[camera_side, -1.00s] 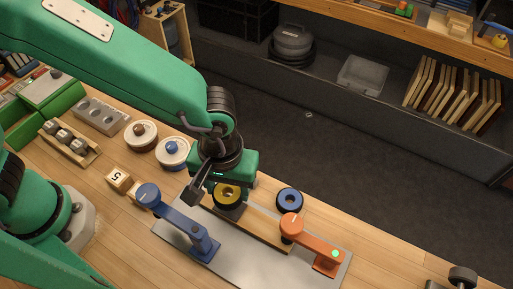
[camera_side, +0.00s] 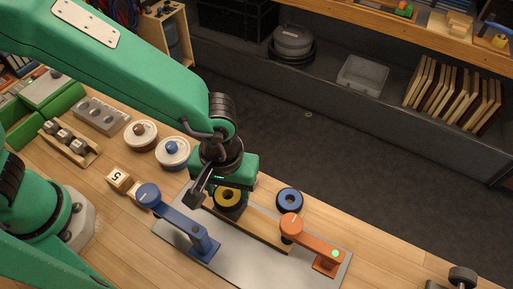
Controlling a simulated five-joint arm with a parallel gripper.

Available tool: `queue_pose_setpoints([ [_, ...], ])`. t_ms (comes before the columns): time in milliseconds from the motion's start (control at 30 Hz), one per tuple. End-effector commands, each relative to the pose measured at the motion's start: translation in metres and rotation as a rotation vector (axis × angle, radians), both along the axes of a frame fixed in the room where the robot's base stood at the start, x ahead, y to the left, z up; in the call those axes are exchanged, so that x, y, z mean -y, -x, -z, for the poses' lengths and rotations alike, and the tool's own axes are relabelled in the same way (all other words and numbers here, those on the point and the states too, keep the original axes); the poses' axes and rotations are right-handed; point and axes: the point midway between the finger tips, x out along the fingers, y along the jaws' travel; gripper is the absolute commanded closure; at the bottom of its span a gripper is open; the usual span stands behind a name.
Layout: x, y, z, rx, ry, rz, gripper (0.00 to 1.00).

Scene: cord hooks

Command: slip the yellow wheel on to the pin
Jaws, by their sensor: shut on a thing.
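The yellow wheel (camera_side: 228,197) is a ring with a dark rim. My gripper (camera_side: 222,198) is shut on it and holds it over the left part of a wooden board (camera_side: 262,230) on the grey plate. I cannot tell whether the wheel touches the board. No pin can be made out; the wheel and my gripper may hide it.
A blue arm-shaped piece (camera_side: 180,222) stands left of the wheel and an orange one (camera_side: 312,240) right of it. A blue ring (camera_side: 289,200) lies behind the board. Two round lidded pots (camera_side: 172,152) and a block marked 5 (camera_side: 121,179) stand on the left.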

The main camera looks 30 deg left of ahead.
Motion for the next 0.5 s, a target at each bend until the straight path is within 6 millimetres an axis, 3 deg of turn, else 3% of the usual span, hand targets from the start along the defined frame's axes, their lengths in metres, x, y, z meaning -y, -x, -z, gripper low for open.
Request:
queue_pose_setpoints([
  [500, 0.0001, 0.0000, 0.0056, 0.000, 0.000, 0.000, 0.72],
])
